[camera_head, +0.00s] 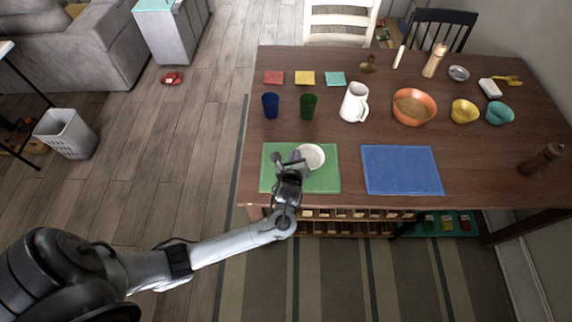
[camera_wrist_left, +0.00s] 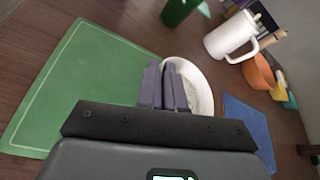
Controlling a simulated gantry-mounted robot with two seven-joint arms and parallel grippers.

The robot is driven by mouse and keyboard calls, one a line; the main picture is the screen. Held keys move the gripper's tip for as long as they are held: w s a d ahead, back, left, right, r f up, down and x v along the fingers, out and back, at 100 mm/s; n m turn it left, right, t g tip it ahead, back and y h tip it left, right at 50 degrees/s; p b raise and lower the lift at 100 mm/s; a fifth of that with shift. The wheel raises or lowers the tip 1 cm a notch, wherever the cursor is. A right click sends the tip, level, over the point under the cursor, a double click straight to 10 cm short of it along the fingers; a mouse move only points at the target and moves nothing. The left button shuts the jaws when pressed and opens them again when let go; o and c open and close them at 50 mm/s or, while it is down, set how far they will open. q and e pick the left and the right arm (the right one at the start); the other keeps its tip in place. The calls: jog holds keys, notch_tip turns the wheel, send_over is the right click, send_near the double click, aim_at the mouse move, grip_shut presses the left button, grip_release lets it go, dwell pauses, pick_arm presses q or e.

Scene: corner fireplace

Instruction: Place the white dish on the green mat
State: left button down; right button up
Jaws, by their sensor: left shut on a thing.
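The white dish (camera_head: 311,156) is over the right part of the green mat (camera_head: 326,181) in the head view. My left gripper (camera_head: 296,157) is at the dish's left rim, shut on it. In the left wrist view, the purple-grey fingers (camera_wrist_left: 165,86) pinch the near edge of the white dish (camera_wrist_left: 200,88), and the green mat (camera_wrist_left: 75,75) spreads to their left. I cannot tell whether the dish touches the mat or is held just above it. My right gripper is not in view.
A blue mat (camera_head: 402,169) lies right of the green one. Behind stand a blue cup (camera_head: 270,105), a green cup (camera_head: 308,106), a white pitcher (camera_head: 354,103) and an orange bowl (camera_head: 414,106). The table's front edge is close to the mats.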

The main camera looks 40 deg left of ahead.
pick_arm(q)
jog(key=a+f, duration=0.1)
jog(key=s+a, duration=0.1)
jog(key=a, duration=0.1)
jog(key=shift+s+f, duration=0.1)
jog(key=shift+f, duration=0.3)
jog(key=shift+d+f+b, duration=0.1)
jog(key=shift+f+b, duration=1)
jog(key=shift+f, duration=0.95)
jog(key=c, duration=1.3)
grip_release()
jog(key=shift+r, duration=0.1)
